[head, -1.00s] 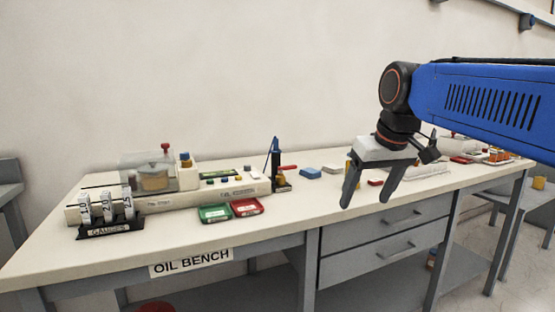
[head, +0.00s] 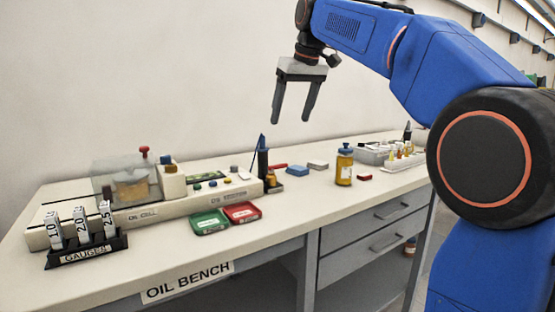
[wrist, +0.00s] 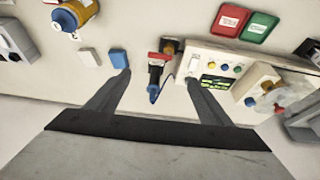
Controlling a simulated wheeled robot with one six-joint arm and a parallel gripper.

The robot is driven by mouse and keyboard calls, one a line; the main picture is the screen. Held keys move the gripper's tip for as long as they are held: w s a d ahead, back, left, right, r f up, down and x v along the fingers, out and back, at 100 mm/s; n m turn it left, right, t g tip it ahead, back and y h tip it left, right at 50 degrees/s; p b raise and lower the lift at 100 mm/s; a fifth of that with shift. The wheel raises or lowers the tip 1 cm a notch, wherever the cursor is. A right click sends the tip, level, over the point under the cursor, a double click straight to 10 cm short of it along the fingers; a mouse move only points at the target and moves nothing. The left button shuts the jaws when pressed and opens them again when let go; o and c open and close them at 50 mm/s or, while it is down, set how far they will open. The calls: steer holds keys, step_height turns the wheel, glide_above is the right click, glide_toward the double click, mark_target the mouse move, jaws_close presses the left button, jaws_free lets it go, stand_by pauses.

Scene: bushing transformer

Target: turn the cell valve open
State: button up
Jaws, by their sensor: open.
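The oil cell (head: 130,186) is a clear box with amber contents at the left of the bench, on a long cream base. A red knob (head: 145,152) stands on top of it, and a blue-topped knob (head: 167,161) is on the cream block beside it. I cannot tell which knob is the cell valve. In the wrist view the cell (wrist: 265,100) and red knob (wrist: 279,109) lie at the right, beyond the right finger. My gripper (head: 291,118) is open and empty, pointing down high above the bench, to the right of the cell.
A dark stand with a blue tool (head: 263,158) rises below my gripper. Green (head: 209,222) and red (head: 241,212) trays lie in front of the base. The gauge rack (head: 88,247) is front left. A yellow jar (head: 344,168) stands right.

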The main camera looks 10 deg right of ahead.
mark_target(278, 165)
steer(key=x, duration=1.6)
steer(key=shift+f, duration=0.1)
steer(key=c, duration=1)
